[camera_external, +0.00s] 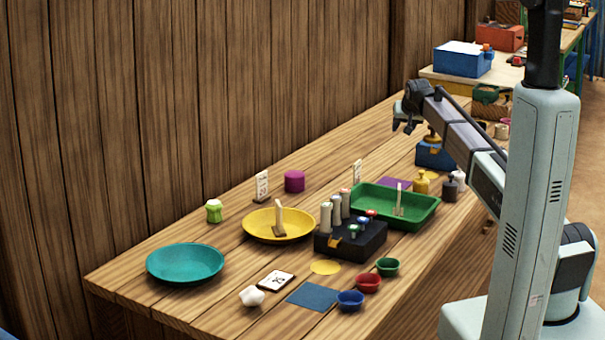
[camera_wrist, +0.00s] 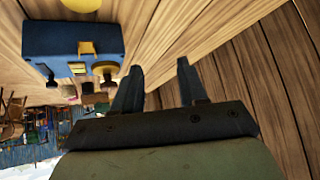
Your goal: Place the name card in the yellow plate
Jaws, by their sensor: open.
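The yellow plate (camera_external: 256,232) sits on the wooden table, and a small upright card on a wooden foot (camera_external: 279,217) stands in it. A similar card (camera_external: 399,198) stands in the green tray (camera_external: 428,214). Two printed upright cards stand on the table, one behind the plate (camera_external: 262,186) and one behind the tray (camera_external: 357,172). A printed card (camera_external: 277,281) lies flat near the front. I cannot tell which is the name card. My gripper (camera_external: 401,118) is raised at the far end, well away from the plate; its fingers (camera_wrist: 159,83) are open and empty.
A teal plate (camera_external: 186,278) is at the left. A black box with several pegs (camera_external: 352,246) stands between plate and tray. Small bowls (camera_external: 368,283) line the front edge. A blue box (camera_external: 433,157) is below my gripper, also in the wrist view (camera_wrist: 50,45).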

